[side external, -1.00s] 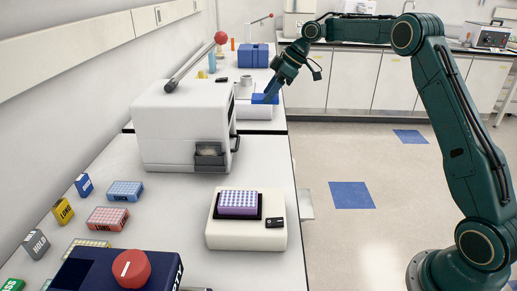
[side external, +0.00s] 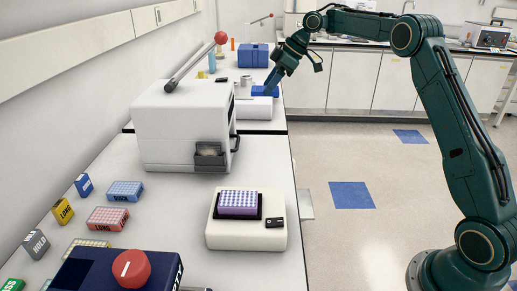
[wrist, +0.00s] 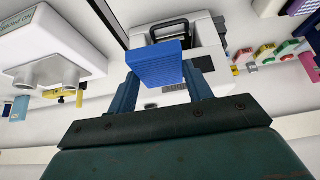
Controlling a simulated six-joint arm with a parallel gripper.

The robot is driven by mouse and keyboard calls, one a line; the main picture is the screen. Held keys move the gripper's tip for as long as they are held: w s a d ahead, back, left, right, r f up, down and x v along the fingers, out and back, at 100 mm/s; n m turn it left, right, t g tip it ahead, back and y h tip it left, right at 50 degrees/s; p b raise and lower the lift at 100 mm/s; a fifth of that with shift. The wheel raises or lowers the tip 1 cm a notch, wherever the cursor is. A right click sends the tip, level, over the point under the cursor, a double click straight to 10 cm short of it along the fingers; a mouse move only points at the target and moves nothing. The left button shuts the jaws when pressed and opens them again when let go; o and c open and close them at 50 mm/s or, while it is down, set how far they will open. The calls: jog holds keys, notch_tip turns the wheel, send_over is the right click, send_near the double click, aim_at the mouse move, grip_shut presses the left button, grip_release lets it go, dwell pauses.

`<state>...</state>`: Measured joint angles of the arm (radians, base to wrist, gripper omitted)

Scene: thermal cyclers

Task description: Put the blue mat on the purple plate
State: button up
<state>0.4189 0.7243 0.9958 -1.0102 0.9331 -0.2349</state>
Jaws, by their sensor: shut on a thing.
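My gripper (side external: 270,85) is shut on the blue mat (side external: 265,91), a flat blue slab. In the wrist view the mat (wrist: 156,63) sits between the two blue fingers (wrist: 164,95). In the side view it is held at the far bench, just above a low white block. The purple plate (side external: 238,212), with a grid of blue and white wells on top, rests in a black recess of a cream device on the near bench. My gripper is far behind it. A purple thing (wrist: 300,6) at the wrist view's upper right may be this plate.
A large white thermal cycler (side external: 185,125) with a raised lever stands between the gripper and the plate. Several labelled boxes, including a red one (side external: 108,218), lie at left. A dark blue device with a red knob (side external: 131,268) is in front. Bench around the cream device (side external: 245,240) is clear.

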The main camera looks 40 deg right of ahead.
jog(key=s+a+r, duration=0.4)
jog(key=s+a, duration=0.5)
jog(key=a, duration=0.4)
jog(key=s+a+r, duration=0.4)
jog(key=s+a, duration=0.6)
jog(key=a, duration=0.4)
jog(key=shift+r, duration=0.4)
send_over(236, 198)
jog(key=s+d, duration=0.1)
jog(key=s, duration=0.1)
jog(key=f, duration=1.5)
jog(key=shift+w+d+f, duration=0.2)
jog(key=shift+w+f, duration=0.05)
jog(key=shift+f, duration=0.1)
jog(key=shift+f, duration=0.15)
jog(key=shift+f, duration=2)
jog(key=shift+f, duration=0.1)
